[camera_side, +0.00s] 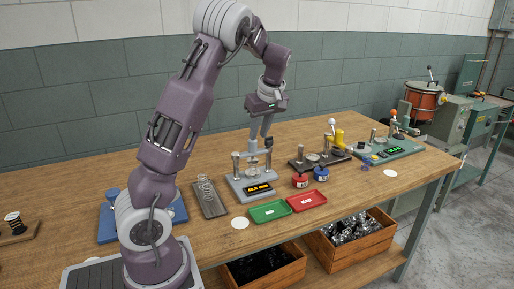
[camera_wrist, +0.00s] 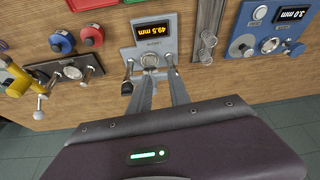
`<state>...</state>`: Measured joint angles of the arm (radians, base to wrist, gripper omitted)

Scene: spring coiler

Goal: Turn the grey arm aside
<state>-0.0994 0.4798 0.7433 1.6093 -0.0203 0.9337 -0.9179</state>
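The grey station (camera_side: 236,189) stands mid-bench, with a lit display, a round silver disc and upright posts. In the wrist view the same grey station (camera_wrist: 182,45) is just beyond my fingertips. I cannot clearly single out the grey arm among its posts and small parts. My gripper (camera_side: 260,140) points down above the station. In the wrist view its two fingers (camera_wrist: 160,72) are apart, one on each side of the disc's near edge. Nothing shows held between them. Whether a finger touches the station is unclear.
Green (camera_side: 269,211) and red (camera_side: 306,201) trays lie in front. A grey plate with springs (camera_side: 209,200) is at left. A dark fixture (camera_side: 320,160) with red and blue pots is at right, beyond it a green-display station (camera_side: 392,152). A blue device (camera_wrist: 270,42) shows in the wrist view.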

